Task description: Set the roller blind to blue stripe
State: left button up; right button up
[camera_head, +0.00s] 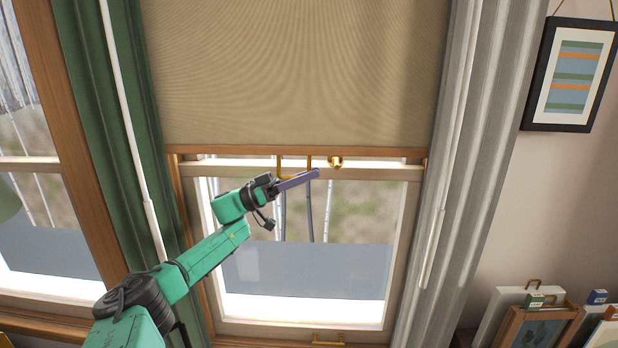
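The tan roller blind (295,70) hangs over the upper part of the middle window, and its wooden bottom bar (230,151) is level with the top of the lower sash. A brass U-shaped pull (279,166) hangs below the bar. My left gripper (300,181), with purple fingers, reaches up from the lower left and overlaps the pull's lower part. The fingers appear edge-on, so I cannot tell whether they are open, shut or touching the pull. I make out no blue stripe marker on the window frame. My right gripper is not in view.
A round brass knob (335,162) sits just right of the pull. A green curtain (85,100) hangs left and a grey curtain (480,130) right, each with a white rod. A striped framed picture (571,75) hangs at right, above several leaning frames (535,325).

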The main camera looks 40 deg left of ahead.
pick_arm(q)
jog(key=shift+a+f, duration=0.1)
jog(key=shift+a, duration=0.05)
jog(key=shift+s+f, duration=0.1)
jog(key=b+v, duration=0.4)
jog(key=v, duration=0.3)
jog(key=shift+a, duration=0.2)
